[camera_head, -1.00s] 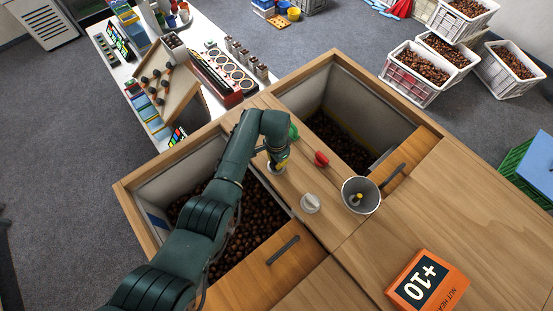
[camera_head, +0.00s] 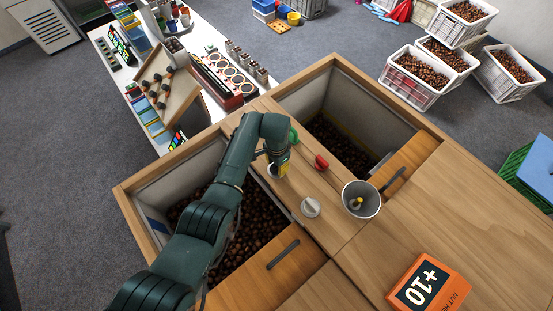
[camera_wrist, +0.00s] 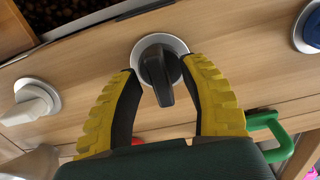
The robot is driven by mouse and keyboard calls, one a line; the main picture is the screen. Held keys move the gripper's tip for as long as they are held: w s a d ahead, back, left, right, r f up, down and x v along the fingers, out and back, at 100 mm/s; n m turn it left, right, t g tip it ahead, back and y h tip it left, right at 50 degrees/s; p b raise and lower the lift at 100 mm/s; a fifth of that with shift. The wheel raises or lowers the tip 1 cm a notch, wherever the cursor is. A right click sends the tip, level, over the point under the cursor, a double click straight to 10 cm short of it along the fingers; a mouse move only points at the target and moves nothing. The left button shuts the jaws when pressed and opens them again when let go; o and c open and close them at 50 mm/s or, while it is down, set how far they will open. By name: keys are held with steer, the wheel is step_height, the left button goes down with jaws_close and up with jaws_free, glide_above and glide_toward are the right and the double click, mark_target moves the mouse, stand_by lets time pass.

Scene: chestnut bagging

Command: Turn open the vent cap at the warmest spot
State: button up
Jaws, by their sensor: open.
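A black vent cap (camera_wrist: 157,72) on a round silver base sits on the wooden strip, between the yellow fingers of my gripper (camera_wrist: 161,64) in the wrist view. The fingers stand on both sides of its pointed handle, apart from each other. Whether they touch it is unclear. In the head view my gripper (camera_head: 280,170) hides most of this cap. A white cap (camera_head: 310,207) lies to its right and also shows in the wrist view (camera_wrist: 34,103). A blue cap (camera_wrist: 313,32) shows at the right edge of the wrist view. No temperature reading is visible.
Chestnut bins (camera_head: 249,229) (camera_head: 345,148) open on both sides of the strip. A red handle (camera_head: 321,162), a green handle (camera_wrist: 268,124) and a metal cup (camera_head: 350,204) stand close by.

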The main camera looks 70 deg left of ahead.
step_height(320, 180, up, 12)
steer(key=shift+f, duration=0.2)
stand_by(0.4)
steer(key=w+d+r+m+t+p, duration=0.15)
steer(key=w+d+m, duration=0.35)
steer(key=w+d, duration=0.95)
steer(key=w+d+r+m+t+y+p, duration=0.1)
steer(key=w+d+r+t, duration=0.25)
steer(key=d+r, duration=0.35)
steer(key=w+d+r+m+t+y, duration=0.15)
steer(key=w+d+r, duration=0.3)
steer(key=d, duration=0.45)
steer(key=s+d+r+t+h, duration=0.1)
steer(key=s+d+r+t, duration=0.1)
steer(key=d+r+t, duration=0.65)
steer(key=s+d+r+t+h, duration=0.15)
steer(key=d+r, duration=0.45)
steer(key=r, duration=0.8)
steer(key=s+r+n+t, duration=0.3)
steer(key=s+r+t, duration=0.2)
steer(key=s+r, duration=0.4)
step_height(320, 180, up, 5)
steer(key=shift+f+t+h+p, duration=0.2)
steer(key=shift+t+h+p, duration=0.1)
steer(key=shift+t+h, duration=0.1)
